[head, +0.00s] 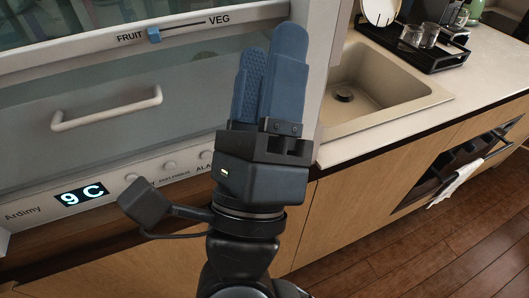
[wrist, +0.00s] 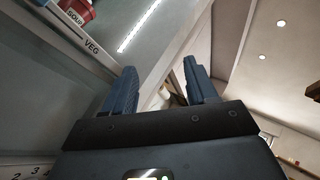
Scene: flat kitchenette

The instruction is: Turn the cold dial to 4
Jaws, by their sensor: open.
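The fridge's lower control panel (head: 22,213) is at the left in the head view, with a lit display (head: 82,195) reading 9 C. Several small round buttons sit right of the display. No dial that I can identify as the cold dial shows in the head view. Printed numbers, including 2 and 3, show on a light strip (wrist: 22,172) at the lower left edge of the wrist view; any dial there is out of frame. My gripper (head: 270,52) points up in front of the fridge's right side, open and empty. Its two separate fingers (wrist: 159,68) show in the wrist view.
Wooden floor (head: 440,245) is clear at lower right.

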